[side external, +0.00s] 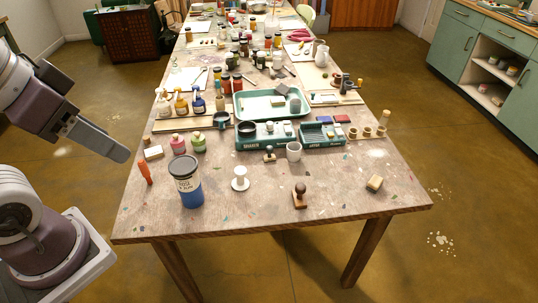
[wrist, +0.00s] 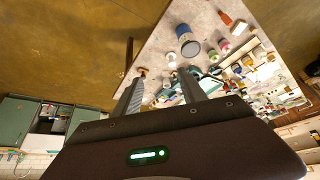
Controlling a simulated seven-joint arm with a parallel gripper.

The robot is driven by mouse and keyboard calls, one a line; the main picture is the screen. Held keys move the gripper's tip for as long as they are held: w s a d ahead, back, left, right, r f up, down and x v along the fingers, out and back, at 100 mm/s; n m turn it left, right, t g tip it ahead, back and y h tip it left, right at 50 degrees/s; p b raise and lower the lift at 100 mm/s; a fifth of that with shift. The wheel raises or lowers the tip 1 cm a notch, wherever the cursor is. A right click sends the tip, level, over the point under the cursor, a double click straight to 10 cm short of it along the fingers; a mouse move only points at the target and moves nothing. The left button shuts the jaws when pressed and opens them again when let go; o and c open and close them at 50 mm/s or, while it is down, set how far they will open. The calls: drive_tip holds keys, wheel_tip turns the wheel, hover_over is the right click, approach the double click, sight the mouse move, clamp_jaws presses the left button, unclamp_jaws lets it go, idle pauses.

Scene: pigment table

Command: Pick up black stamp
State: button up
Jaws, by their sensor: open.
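No stamp is plainly black. A stamp with a dark brown knob and wooden base (side external: 300,197) stands upright near the table's front edge in the side view. A smaller dark stamp (side external: 270,154) stands farther back, left of a white cup (side external: 294,151); its exact colour is hard to tell. In the wrist view, a brown stamp (wrist: 142,72) shows small near the left finger. My gripper (side external: 121,153) is open and empty, in the air off the table's left side, well apart from both stamps. Its two fingers also show in the wrist view (wrist: 160,76).
A sponge-like block (side external: 374,184) lies front right. Teal trays (side external: 262,143) and bottles crowd behind. The front middle is mostly clear.

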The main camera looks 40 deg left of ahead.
drive_tip(key=shift+c, duration=0.2)
drive_tip(key=w+f+n+t, duration=0.15)
drive_tip(key=w+f, duration=0.25)
drive_tip(key=w, duration=1)
drive_tip(key=w+f+t, duration=0.2)
drive_tip(key=w+f, duration=0.1)
drive_tip(key=w, duration=1.1)
drive_tip(key=w+a+f+t+y, duration=0.1)
drive_tip(key=w+a+f+t, duration=0.1)
drive_tip(key=w+f, duration=0.65)
approach(268, 149)
wheel_tip(268, 149, up, 3)
drive_tip(key=w, duration=0.2)
drive_tip(key=f, duration=0.1)
drive_tip(key=s+f+t, duration=0.1)
drive_tip(key=f, duration=0.1)
drive_tip(key=f+t, duration=0.1)
drive_tip(key=f, duration=0.1)
drive_tip(key=shift+s+f+y, duration=0.2)
drive_tip(key=shift+f+y, duration=0.05)
drive_tip(key=shift+y, duration=0.05)
drive_tip(key=x, duration=0.7)
drive_tip(key=shift+r, duration=0.1)
clamp_jaws()
